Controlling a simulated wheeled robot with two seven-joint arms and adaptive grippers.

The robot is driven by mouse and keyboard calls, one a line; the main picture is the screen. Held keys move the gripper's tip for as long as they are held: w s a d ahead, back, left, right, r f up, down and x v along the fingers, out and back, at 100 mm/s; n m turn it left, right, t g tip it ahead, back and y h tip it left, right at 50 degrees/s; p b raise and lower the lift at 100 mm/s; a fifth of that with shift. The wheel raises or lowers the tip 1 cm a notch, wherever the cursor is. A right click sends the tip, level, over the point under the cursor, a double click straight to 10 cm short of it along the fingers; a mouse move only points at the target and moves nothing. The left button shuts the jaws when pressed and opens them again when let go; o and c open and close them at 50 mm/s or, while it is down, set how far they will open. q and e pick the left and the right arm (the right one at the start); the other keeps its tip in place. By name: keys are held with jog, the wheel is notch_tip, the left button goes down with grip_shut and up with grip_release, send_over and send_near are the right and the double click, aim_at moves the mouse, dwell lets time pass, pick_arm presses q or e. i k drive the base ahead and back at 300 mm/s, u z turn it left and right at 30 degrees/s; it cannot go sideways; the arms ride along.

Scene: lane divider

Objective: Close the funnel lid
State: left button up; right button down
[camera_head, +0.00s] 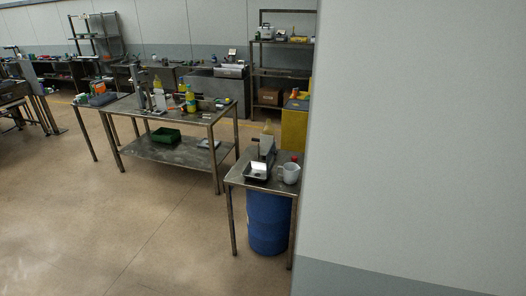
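I cannot make out a funnel with a lid for certain at this distance. A blue drum (268,222) stands on the floor under a small metal table (240,178). A yellow container or cabinet (294,128) stands behind that table, partly hidden by the wall edge. A small orange item (294,93) shows at its top, too small to tell what it is. Neither of my grippers is in view.
A grey wall (420,130) fills the right side. The foreground floor (120,235) is clear.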

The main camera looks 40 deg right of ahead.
aim_at(271, 153)
jog(key=u, duration=0.1)
jog(key=i, duration=1.6)
jog(key=z, duration=1.1)
jog(key=i, duration=0.75)
jog(key=z, duration=0.2)
